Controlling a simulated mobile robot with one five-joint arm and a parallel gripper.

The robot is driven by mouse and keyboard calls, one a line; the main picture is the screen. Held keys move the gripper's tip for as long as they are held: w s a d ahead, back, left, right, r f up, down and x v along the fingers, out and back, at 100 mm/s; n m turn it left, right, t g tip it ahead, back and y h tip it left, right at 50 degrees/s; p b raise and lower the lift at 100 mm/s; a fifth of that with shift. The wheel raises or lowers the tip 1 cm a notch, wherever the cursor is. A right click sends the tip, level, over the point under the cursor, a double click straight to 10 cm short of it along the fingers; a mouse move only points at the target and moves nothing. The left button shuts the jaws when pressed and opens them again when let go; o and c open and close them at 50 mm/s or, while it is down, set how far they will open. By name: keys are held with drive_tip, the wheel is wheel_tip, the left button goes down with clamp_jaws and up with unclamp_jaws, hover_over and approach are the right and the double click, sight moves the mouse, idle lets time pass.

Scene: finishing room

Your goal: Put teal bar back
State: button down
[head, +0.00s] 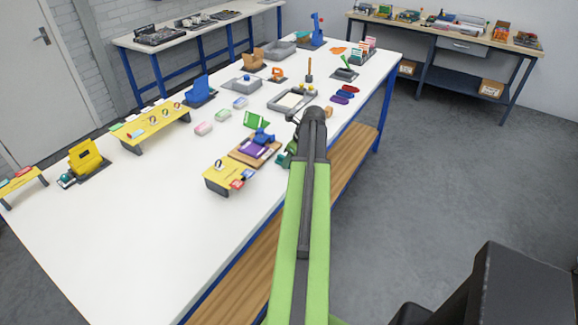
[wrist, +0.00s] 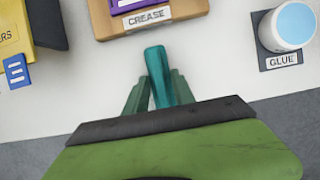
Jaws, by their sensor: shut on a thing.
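The teal bar (wrist: 156,68) is in my gripper (wrist: 158,90) in the wrist view. The dark green fingers close on it from both sides, and its far end sticks out beyond the fingertips. It points toward the wooden board (wrist: 196,8) labelled CREASE, just short of the board's near edge. In the head view my gripper (head: 286,157) is mostly hidden behind my arm, beside the same board on the near right edge of the white table (head: 110,225). I cannot make out the bar there, nor whether it touches the table.
A glue pot (wrist: 290,24) stands on a dark mat to the right of the bar. A yellow stand (wrist: 12,35) with a blue tag (wrist: 16,71) is at the left. A purple piece (head: 249,151) lies on the wooden board. The table's front left is bare.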

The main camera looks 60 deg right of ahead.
drive_tip(key=shift+f, duration=0.15)
drive_tip(key=c, duration=1.1)
unclamp_jaws()
drive_tip(key=shift+o, duration=0.2)
drive_tip(key=shift+r, duration=0.4)
drive_tip(key=p+v, duration=1.1)
drive_tip(key=shift+s+r, duration=0.2)
drive_tip(key=shift+r, duration=0.15)
drive_tip(key=shift+w+a, duration=0.1)
